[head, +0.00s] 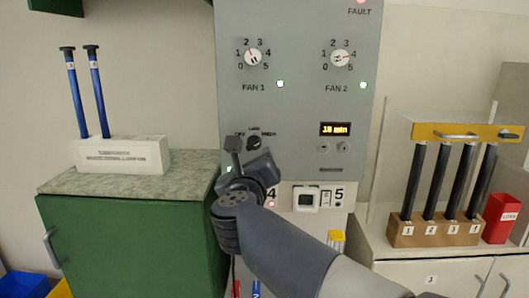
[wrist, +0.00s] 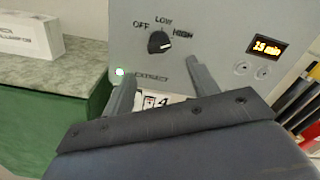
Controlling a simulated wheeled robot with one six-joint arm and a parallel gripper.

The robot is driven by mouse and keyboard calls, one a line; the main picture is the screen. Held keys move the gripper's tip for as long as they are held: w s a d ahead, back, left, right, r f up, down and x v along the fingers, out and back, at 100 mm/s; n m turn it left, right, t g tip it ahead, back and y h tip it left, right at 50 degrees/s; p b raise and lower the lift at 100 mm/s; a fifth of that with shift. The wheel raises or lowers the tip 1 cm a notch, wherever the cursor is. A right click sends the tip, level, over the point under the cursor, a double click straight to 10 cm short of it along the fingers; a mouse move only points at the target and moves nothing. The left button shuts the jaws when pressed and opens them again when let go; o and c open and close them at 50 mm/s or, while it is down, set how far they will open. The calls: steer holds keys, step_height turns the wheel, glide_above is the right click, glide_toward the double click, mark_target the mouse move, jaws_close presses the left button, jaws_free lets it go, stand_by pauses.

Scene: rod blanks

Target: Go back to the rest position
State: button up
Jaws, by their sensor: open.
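My gripper (head: 247,155) is open and empty in front of the grey control panel (head: 300,100). In the wrist view my gripper (wrist: 160,85) shows its two fingers apart, below a black rotary knob (wrist: 159,42) marked OFF, LOW and HIGH. No finger appears to hold the knob. In the head view the knob (head: 254,143) shows just above my gripper. I cannot tell its exact setting. A green light (wrist: 120,71) is lit beside the label EXTRACT. My arm comes in from the lower right and hides the lower panel.
An orange display (head: 335,129) reads 15 min. A green cabinet (head: 130,240) at left carries a white block (head: 124,155) with two blue rods. At right a wooden block (head: 436,231) holds several black rods below a yellow-fronted shelf (head: 455,132). A red box (head: 502,218) stands beside it.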

mark_target(255, 144)
steer(key=w, duration=0.7)
steer(key=shift+w+d+r, duration=0.1)
steer(key=shift+w+d, duration=0.05)
steer(key=shift+w, duration=0.1)
steer(key=n+p, duration=0.2)
steer(key=n, duration=0.1)
steer(key=shift+s+r, duration=0.2)
steer(key=shift+r, duration=0.05)
steer(key=n+p, duration=0.2)
steer(key=n, duration=0.1)
steer(key=shift+d+n, duration=0.1)
steer(key=shift+n, duration=0.2)
steer(key=n+p, duration=0.4)
steer(key=n, duration=0.1)
steer(key=shift+r+p, duration=0.15)
steer(key=shift+p, duration=0.25)
steer(key=n+p, duration=0.6)
steer(key=shift+r+n+p, duration=0.1)
steer(key=shift+n+p, duration=0.3)
steer(key=n+p, duration=0.3)
steer(key=p, duration=0.2)
steer(key=shift+n, duration=0.3)
steer(key=shift+n+p, duration=0.4)
